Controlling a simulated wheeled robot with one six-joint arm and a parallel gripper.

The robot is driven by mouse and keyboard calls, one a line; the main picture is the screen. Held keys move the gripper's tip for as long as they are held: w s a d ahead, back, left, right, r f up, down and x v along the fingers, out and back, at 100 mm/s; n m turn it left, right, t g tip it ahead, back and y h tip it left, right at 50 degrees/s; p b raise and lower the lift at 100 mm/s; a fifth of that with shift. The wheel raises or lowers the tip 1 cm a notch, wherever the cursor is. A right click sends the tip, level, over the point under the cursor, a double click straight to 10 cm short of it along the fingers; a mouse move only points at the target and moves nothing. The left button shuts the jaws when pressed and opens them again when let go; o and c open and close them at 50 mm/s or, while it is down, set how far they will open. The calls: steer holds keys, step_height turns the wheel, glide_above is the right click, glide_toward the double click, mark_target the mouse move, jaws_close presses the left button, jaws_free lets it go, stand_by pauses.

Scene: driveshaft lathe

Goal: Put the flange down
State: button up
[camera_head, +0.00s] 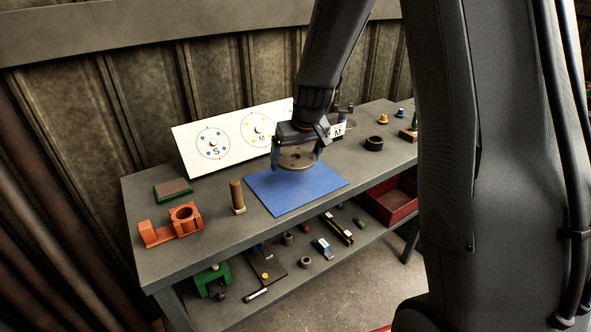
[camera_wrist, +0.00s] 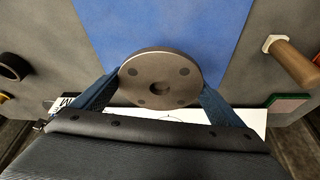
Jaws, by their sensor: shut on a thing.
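The flange (camera_head: 297,157) is a brown-grey round disc with several holes. My gripper (camera_head: 297,152) is shut on it and holds it over the far part of the blue mat (camera_head: 300,195). In the wrist view the flange (camera_wrist: 160,78) sits between the two blue fingers of my gripper (camera_wrist: 160,88), one at each side of its rim. The blue mat (camera_wrist: 160,25) lies beyond it in that view. The flange looks roughly flat and appears above the mat, but the exact gap is hard to tell.
A white board (camera_head: 205,145) with S and M circles leans behind the mat. A wooden peg (camera_head: 237,196) stands left of the mat, with an orange fixture (camera_head: 172,226) farther left. A dark ring (camera_head: 374,143) lies to the right. A lower shelf holds a red bin (camera_head: 391,203).

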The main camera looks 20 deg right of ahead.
steer(key=shift+w+f, duration=0.1)
steer(key=shift+f, duration=2)
steer(key=shift+f, duration=0.15)
steer(key=o, duration=1.8)
steer(key=shift+c, duration=0.2)
